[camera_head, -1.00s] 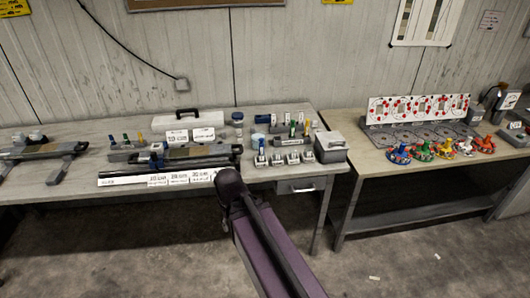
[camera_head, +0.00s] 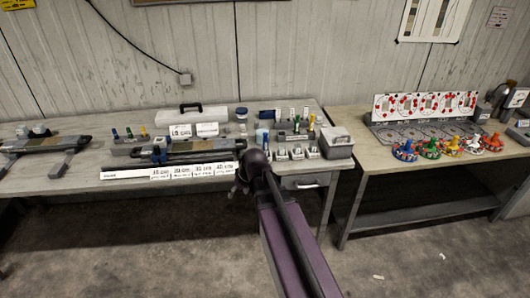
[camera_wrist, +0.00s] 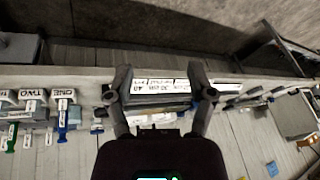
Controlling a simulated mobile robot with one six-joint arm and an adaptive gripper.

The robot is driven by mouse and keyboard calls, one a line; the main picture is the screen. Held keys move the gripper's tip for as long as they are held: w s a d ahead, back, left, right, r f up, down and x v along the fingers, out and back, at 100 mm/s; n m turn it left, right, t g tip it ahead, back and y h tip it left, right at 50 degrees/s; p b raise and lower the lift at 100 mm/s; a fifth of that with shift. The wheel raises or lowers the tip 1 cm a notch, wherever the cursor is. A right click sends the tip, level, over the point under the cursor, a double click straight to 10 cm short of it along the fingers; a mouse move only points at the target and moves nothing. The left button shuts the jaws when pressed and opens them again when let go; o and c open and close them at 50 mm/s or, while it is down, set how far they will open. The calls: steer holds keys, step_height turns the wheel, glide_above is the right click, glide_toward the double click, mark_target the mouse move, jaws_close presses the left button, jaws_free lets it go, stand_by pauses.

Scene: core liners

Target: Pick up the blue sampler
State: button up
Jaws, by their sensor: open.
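Another small blue piece (camera_head: 262,136) stands near the right rack. A blue-handled tool (camera_wrist: 62,126) shows at the left of the wrist view, below a white label. I cannot tell which of these is the sampler. My gripper (camera_wrist: 160,94) is open and empty, its two fingers wide apart over the table's front edge.
A white label strip (camera_head: 175,172) lies along the left table's front. A grey box (camera_head: 337,143) stands at its right end, near several small white-labelled blocks. A white case (camera_head: 190,117) is at the back. Coloured knobs (camera_head: 430,149) stand on the right table.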

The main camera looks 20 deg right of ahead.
steer(key=w+d+t+b, duration=0.2)
steer(key=w+d+t, duration=0.1)
steer(key=w+d, duration=0.3)
steer(key=t+h+b, duration=0.1)
steer(key=t+b, duration=0.2)
steer(key=t, duration=0.4)
glide_toward(266, 134)
steer(key=v, duration=0.3)
steer(key=shift+s+d, duration=0.15)
steer(key=b+x, duration=0.3)
steer(key=x, duration=0.5)
steer(key=shift+w+f+b, duration=0.15)
steer(key=shift+w+b, duration=0.1)
steer(key=shift+b, duration=0.05)
steer(key=shift+b+x, duration=1.05)
steer(key=shift+x, duration=1.65)
steer(key=shift+s+f, duration=0.1)
steer(key=shift+s, duration=0.05)
